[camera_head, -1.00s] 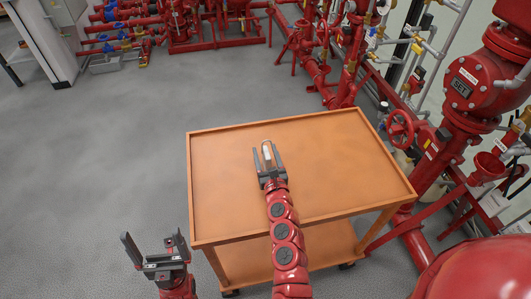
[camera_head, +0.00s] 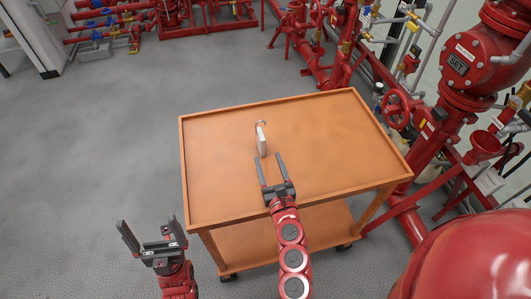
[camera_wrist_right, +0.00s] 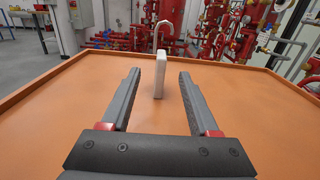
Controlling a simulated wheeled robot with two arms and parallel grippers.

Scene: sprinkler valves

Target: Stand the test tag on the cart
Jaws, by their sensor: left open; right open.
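The test tag (camera_head: 261,140), a thin white upright plate with a wire loop at its top, stands on the orange cart top (camera_head: 225,185). In the right wrist view the tag (camera_wrist_right: 159,75) stands upright beyond the fingertips, roughly centred between them. My right gripper (camera_head: 269,170) is open and empty over the cart, on the near side of the tag and apart from it. It also shows open in the right wrist view (camera_wrist_right: 157,80). My left gripper (camera_head: 149,235) is open and empty, off the cart's near left corner.
The cart (camera_head: 197,217) has a raised rim and a lower shelf. Red pipes and a handwheel valve (camera_head: 395,110) stand close to its right side. The cart top around the tag is clear, and open grey floor lies to the left.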

